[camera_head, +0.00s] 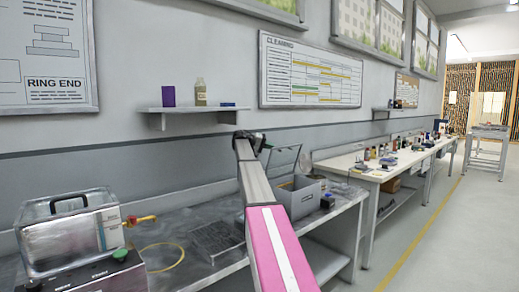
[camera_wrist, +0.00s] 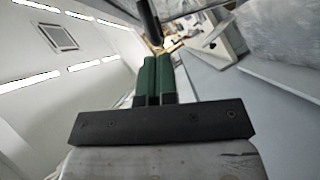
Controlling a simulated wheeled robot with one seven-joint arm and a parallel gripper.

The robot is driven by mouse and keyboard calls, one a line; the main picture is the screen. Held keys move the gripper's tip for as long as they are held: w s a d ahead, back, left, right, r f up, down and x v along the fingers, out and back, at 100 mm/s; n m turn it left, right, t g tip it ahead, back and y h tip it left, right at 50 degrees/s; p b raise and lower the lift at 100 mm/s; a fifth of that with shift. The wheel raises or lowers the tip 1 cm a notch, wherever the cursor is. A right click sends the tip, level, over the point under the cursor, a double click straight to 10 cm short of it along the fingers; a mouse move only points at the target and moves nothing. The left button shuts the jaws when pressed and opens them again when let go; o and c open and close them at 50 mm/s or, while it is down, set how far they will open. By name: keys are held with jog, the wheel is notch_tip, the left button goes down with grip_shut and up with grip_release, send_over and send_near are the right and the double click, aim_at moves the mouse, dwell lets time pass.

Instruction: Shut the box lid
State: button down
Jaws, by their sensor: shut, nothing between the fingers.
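A grey box (camera_head: 304,196) stands on the metal bench along the wall, just right of my arm. Its lid (camera_head: 285,161) appears to be a thin, see-through panel with a dark frame, standing raised and tilted above the box. My arm hides the box's left part. My gripper shows at the far end of my arm (camera_head: 252,140), above and left of the lid, small and unclear there. In the wrist view my gripper (camera_wrist: 159,58) has its two green fingers side by side, shut and empty. I cannot tell whether it touches the lid.
A metal tank with a black handle (camera_head: 70,232) stands at the bench's left end. A wire rack (camera_head: 214,240) lies left of my arm. A wall shelf (camera_head: 195,109) with a bottle is above. A small dark object (camera_head: 327,201) sits right of the box.

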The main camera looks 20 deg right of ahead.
jog(key=s+d+f+m+t+y, duration=0.1)
jog(key=s+d+f+m+t, duration=0.1)
jog(key=s, duration=0.4)
jog(key=s+d+f+m+t+y, duration=0.1)
jog(key=s+d+m+y, duration=0.1)
jog(key=s, duration=0.4)
jog(key=s+d+f+m+t+y, duration=0.1)
jog(key=s+d+f+m+t, duration=0.1)
jog(key=s+f, duration=0.4)
jog(key=shift+s+d+f+m+t+y, duration=0.15)
jog(key=shift+d+f+m+t+y, duration=0.15)
jog(key=shift+f+m+t, duration=1.15)
jog(key=shift+f+n+g, duration=0.35)
jog(key=shift+f+n, duration=0.1)
jog(key=shift+n, duration=0.1)
jog(key=d+r+v, duration=0.2)
jog(key=v, duration=1.1)
jog(key=shift+s, duration=0.3)
